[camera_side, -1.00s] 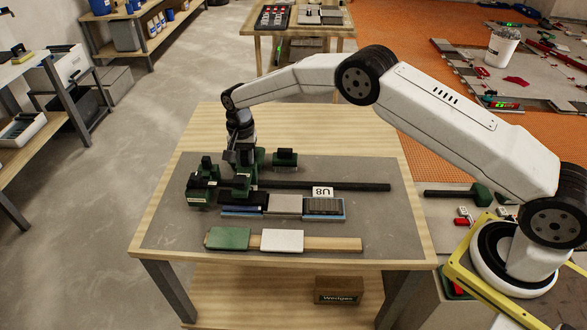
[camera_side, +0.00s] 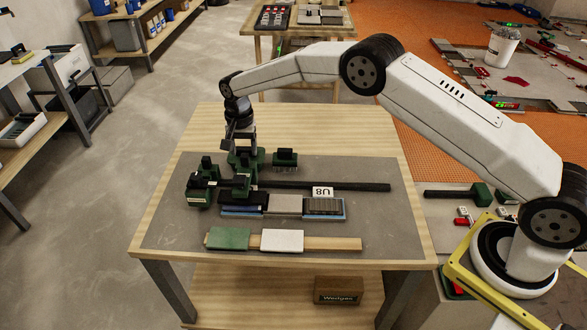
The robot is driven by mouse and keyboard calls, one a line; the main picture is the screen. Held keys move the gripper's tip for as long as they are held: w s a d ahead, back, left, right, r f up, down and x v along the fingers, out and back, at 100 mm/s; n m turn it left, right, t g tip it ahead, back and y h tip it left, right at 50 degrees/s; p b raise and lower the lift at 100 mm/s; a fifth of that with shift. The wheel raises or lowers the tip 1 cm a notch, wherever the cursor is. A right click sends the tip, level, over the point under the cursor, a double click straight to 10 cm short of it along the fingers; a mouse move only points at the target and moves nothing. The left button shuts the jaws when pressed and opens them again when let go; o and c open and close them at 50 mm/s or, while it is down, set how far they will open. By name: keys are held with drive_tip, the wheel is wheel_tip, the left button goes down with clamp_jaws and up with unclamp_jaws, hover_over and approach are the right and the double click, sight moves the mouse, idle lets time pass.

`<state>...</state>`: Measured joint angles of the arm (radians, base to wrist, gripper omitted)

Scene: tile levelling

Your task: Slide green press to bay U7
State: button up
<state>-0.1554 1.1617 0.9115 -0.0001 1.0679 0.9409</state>
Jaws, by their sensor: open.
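The green press (camera_side: 200,190) is a dark green and black device at the left end of the grey mat, with a small white label on its front. It reaches over the left end of a blue tray (camera_side: 246,213). Which of its green parts slide together is hard to tell. A white card reading U8 (camera_side: 322,191), upside down in the picture, stands behind the tray's right part. No U7 label is readable. My gripper (camera_side: 241,150) is open just above the rear green part of the press; its fingertips are small and partly hidden, so contact is unclear.
A long black bar (camera_side: 335,186) lies behind the tray. A separate small green block (camera_side: 285,158) stands behind it. A wooden strip with a green tile (camera_side: 229,238) and a white tile (camera_side: 282,240) lies in front. The mat's right side is clear.

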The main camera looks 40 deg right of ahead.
drive_tip(key=shift+r, duration=1.95)
drive_tip(key=s+d+r+n+t, duration=0.1)
drive_tip(key=s+d+r+n, duration=0.2)
drive_tip(key=s, duration=0.4)
drive_tip(key=s+d+r+n, duration=0.2)
drive_tip(key=s+d+r, duration=0.1)
drive_tip(key=s, duration=0.4)
drive_tip(key=s+d+n, duration=0.1)
drive_tip(key=s+n, duration=0.1)
drive_tip(key=s, duration=0.7)
drive_tip(key=s+d+n+t, duration=0.1)
drive_tip(key=s+d+n, duration=0.1)
drive_tip(key=s, duration=0.7)
drive_tip(key=shift+s+d+f+t, duration=0.25)
drive_tip(key=shift+s+f+t, duration=0.05)
drive_tip(key=shift+s+f, duration=0.15)
